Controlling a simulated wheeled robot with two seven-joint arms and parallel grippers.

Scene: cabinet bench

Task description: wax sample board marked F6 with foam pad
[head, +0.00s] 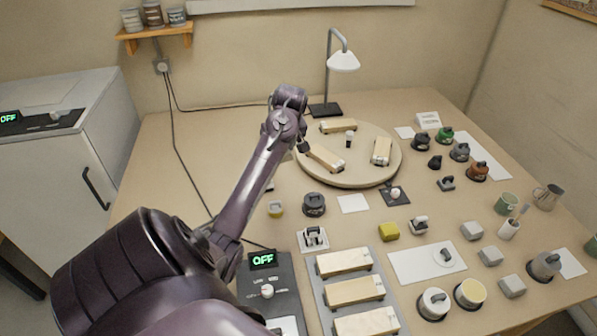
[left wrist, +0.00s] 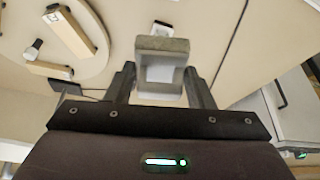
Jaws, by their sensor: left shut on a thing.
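My left gripper (left wrist: 160,88) is shut on a pale block with a grey-brown face (left wrist: 162,47), which looks like the foam pad. In the head view my left gripper (head: 302,146) is over the left rim of a round turntable (head: 350,178), and the held pad is barely discernible. Pale wooden sample boards lie on the turntable: one near the gripper (head: 326,158), one at the back (head: 338,126) and one at the right (head: 381,151). More boards (head: 345,262) lie in a grey rack at the front. Board markings are too small to read. My right gripper is out of view.
A lamp (head: 343,62) stands behind the turntable. A control box reading OFF (head: 264,260) is at front left. The back-left bench is clear.

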